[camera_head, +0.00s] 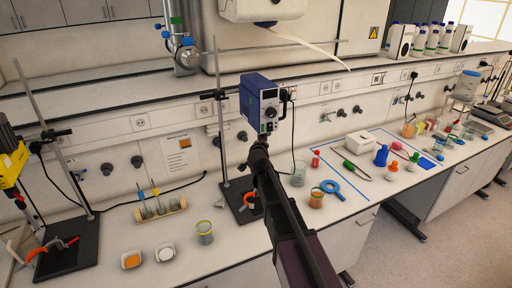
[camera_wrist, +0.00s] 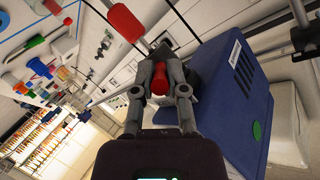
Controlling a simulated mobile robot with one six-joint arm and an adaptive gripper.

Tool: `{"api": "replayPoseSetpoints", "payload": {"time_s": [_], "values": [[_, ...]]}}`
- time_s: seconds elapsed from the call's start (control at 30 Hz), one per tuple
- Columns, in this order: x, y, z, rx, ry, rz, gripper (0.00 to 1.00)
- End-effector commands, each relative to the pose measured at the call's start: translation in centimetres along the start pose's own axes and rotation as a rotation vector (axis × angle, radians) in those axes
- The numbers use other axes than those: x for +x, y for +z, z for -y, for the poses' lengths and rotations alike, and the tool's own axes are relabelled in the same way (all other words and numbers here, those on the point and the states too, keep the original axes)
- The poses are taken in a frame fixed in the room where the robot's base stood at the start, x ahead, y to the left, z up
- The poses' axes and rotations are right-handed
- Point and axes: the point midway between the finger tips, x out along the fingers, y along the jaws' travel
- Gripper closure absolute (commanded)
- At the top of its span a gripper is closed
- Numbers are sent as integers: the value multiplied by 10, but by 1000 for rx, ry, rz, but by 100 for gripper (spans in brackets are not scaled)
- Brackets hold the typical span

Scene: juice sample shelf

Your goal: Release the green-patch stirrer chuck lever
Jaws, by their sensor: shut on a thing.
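The blue stirrer motor (camera_head: 260,92) hangs on a stand rod, and a small green patch (camera_head: 262,128) shows low on it. In the wrist view the blue housing (camera_wrist: 232,85) fills the right side, with its round green patch (camera_wrist: 257,130). My gripper (camera_head: 259,146) is just below the motor in the head view. In the wrist view my gripper (camera_wrist: 160,82) is shut on a red lever (camera_wrist: 160,79) close beside the housing. The chuck itself is mostly hidden by the fingers. Another red cylinder-like part (camera_wrist: 125,22) shows above the fingers.
The stand rod (camera_head: 217,110) rises left of the motor. A yellow stirrer (camera_head: 12,160) stands at the far left. A glass beaker (camera_head: 299,173), an amber jar (camera_head: 317,198) and a blue ring (camera_head: 333,187) are on the bench right of my arm. A tube rack (camera_head: 160,211) is left.

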Motion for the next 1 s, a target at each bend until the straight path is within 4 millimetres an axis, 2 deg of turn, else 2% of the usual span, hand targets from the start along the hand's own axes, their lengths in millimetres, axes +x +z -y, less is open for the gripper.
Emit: {"api": "replayPoseSetpoints", "payload": {"time_s": [0.43, 0.47, 0.53, 0.57, 1.0], "values": [[1, -3, -4, 5, 6, -4, 100], [0, -3, -4, 5, 7, -4, 73], [1, -4, -5, 5, 7, -5, 53], [1, -4, -5, 5, 7, -5, 48], [1, -5, -7, 3, 11, -6, 48]]}}
